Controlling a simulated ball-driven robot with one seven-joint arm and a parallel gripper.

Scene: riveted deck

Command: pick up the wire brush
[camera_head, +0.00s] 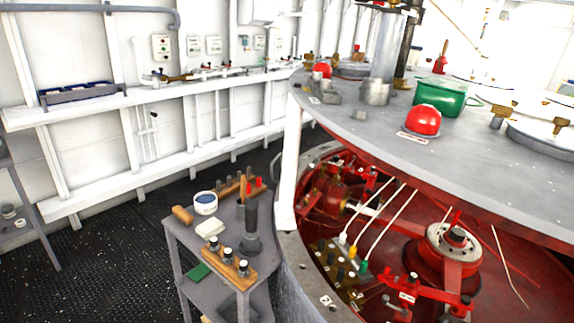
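I cannot make out a wire brush for certain in the head camera view. A small grey cart (189,245) stands at the lower middle with several small items on its top. Among them is a tan, elongated piece (182,215) at the left edge, which may be a brush or a wooden block; bristles cannot be seen. An upright dark tool (250,225) stands near the right edge, with an orange-red handle shape (245,189) behind it. My gripper is not in view.
The cart top also holds a white pot (205,203), a pale folded cloth (210,228) and a wooden rack (230,263). A large round grey platform (370,125) over red machinery fills the right. Dark deck (110,255) lies open left of the cart.

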